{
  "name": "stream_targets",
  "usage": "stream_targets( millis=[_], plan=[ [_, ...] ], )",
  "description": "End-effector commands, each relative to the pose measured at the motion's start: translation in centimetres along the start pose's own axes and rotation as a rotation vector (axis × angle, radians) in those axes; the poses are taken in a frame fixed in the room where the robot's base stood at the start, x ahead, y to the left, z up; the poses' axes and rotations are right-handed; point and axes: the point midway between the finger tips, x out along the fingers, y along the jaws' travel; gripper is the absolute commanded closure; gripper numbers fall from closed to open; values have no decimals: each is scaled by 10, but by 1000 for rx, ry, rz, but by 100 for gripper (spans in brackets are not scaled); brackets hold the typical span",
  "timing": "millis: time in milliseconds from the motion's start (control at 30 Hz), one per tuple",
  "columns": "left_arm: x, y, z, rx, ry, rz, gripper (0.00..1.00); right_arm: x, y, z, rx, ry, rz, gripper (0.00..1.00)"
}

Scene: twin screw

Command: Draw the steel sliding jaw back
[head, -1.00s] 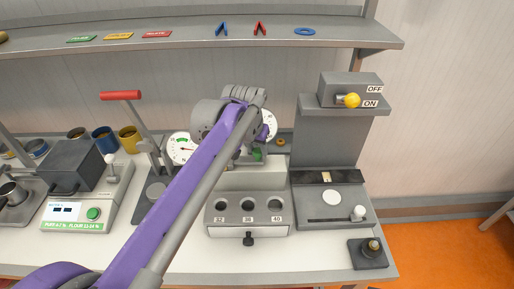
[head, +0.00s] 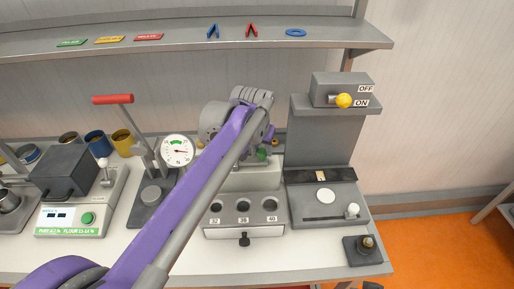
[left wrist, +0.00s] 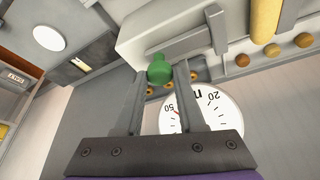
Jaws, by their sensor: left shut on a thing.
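A green knob (left wrist: 160,70) sits between the fingertips of my left gripper (left wrist: 161,78) in the left wrist view, and the gripper is shut on it. The knob also shows in the head view (head: 262,154), just below my wrist, behind a pale grey block (head: 250,178). In the left wrist view a grey block with a raised bar (left wrist: 195,42) lies beside the knob. I cannot tell for sure which part is the steel sliding jaw. My left arm hides much of this area in the head view. My right gripper is not in view.
A holder with three holes (head: 244,206) is in front. A grey stand with a yellow-knobbed switch (head: 343,100) is to the right. A shelf (head: 190,50) runs above.

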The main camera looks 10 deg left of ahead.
Motion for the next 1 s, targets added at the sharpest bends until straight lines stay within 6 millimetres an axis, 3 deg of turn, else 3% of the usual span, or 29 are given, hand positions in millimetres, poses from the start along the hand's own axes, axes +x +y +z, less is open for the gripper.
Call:
stream_targets(
  millis=[33,67,200,567,667,1000],
  plan=[
    [0,2,-1,0,3,5,100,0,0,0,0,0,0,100],
    [0,3,-1,0,3,5,58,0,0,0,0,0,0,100],
    [0,2,-1,0,2,5,33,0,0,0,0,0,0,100],
    [-4,1,0,0,1,3,32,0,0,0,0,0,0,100],
    [-16,1,0,0,2,3,32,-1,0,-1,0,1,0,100],
    [-82,2,-1,1,2,3,32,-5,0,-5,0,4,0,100]
  ],
)
